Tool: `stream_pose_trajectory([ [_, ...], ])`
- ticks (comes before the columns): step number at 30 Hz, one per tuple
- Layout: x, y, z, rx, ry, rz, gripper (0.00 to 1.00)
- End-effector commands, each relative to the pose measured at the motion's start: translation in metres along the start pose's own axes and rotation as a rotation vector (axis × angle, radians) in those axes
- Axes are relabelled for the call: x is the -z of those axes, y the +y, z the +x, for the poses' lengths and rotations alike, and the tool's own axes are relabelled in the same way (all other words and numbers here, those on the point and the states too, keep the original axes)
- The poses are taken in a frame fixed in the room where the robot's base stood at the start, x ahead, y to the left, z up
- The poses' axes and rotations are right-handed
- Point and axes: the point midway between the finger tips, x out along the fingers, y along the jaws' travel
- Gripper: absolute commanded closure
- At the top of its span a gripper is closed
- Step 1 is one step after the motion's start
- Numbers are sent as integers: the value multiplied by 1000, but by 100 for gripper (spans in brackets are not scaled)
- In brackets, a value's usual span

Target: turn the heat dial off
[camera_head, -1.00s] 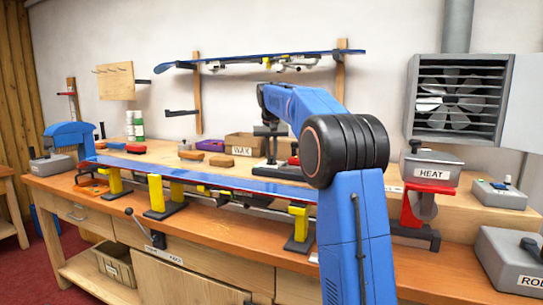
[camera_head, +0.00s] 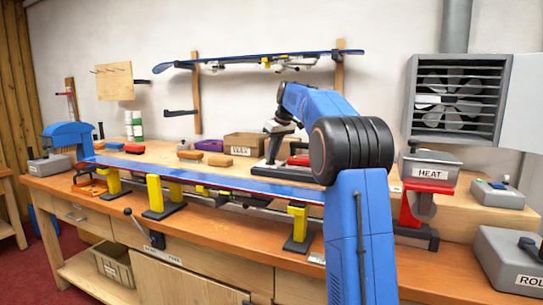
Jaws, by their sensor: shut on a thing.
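The grey box labelled HEAT (camera_head: 431,172) stands at the right of the bench on a red and black stand. A black knob (camera_head: 414,147) sits on its top left; its setting is too small to read. My gripper (camera_head: 273,148) hangs tilted over the middle of the bench, well left of the HEAT box and apart from it. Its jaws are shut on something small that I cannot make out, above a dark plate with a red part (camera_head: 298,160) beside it.
A long blue ski or board (camera_head: 200,175) lies on yellow supports along the bench front. A box labelled WAX (camera_head: 246,144) and several blocks stand behind. A grey ROLL box (camera_head: 508,260) is at the right front, a small grey box (camera_head: 497,194) behind it. A fan (camera_head: 455,100) hangs above.

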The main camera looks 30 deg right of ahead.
Motion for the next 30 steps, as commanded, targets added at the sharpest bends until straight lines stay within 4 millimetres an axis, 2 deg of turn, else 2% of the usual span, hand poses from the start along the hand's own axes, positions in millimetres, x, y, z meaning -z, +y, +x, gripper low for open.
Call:
stream_pose_trajectory([
  [12,0,2,0,85,0,-206,100],
  [30,0,3,0,102,0,-247,100],
])
